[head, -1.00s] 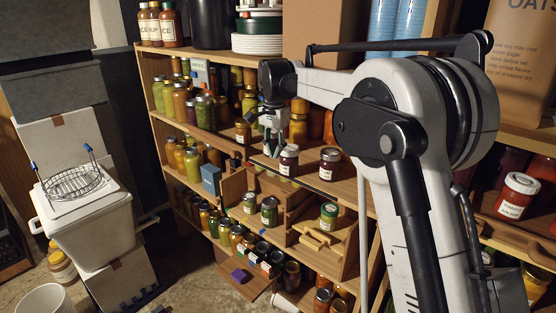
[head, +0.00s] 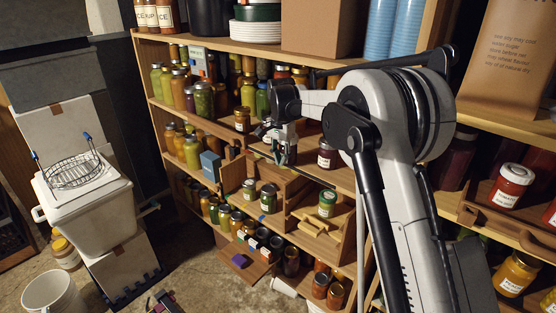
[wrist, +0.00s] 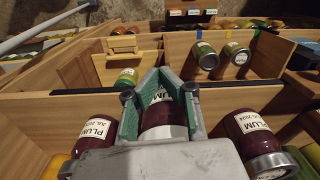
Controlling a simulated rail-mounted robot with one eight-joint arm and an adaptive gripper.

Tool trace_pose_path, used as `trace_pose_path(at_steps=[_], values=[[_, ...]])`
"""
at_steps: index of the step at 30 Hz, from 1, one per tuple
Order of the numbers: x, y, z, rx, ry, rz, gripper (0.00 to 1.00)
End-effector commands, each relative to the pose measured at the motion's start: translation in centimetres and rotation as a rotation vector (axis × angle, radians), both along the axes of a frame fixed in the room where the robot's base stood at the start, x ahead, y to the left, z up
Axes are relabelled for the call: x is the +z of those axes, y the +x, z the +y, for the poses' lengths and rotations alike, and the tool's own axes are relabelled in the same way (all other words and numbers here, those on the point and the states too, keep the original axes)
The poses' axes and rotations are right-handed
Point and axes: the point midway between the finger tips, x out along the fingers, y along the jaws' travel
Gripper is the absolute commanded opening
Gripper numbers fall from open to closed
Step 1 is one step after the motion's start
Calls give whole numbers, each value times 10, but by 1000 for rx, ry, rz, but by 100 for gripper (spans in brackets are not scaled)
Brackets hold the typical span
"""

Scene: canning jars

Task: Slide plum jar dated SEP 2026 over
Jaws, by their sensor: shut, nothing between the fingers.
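My gripper (head: 284,158) is at the front of the middle shelf in the head view. In the wrist view its two green-padded fingers (wrist: 160,75) meet at their tips, shut and empty. A dark plum jar (wrist: 163,117) shows in the gap behind the tips; its date is hidden. I cannot tell whether the fingers touch it. A second plum jar (wrist: 97,133) stands to the left and a third plum jar (wrist: 255,135) to the right. One plum jar (head: 327,153) shows right of my gripper in the head view.
A lower shelf holds a green-lidded jar (head: 327,203) beside a wooden rack (head: 315,224), and two more jars (head: 268,198) in a compartment. Green and yellow jars crowd the shelf left of my gripper. Wooden panels divide the lower space.

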Motion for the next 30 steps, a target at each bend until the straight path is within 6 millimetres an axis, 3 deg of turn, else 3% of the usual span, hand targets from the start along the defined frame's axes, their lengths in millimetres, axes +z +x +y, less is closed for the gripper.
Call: trace_pose_path(at_steps=[10,21,30], values=[[-1,3,-2,-1,0,0,0],[-1,56,-34,0,0,0,0],[0,70,-43,0,0,0,0]])
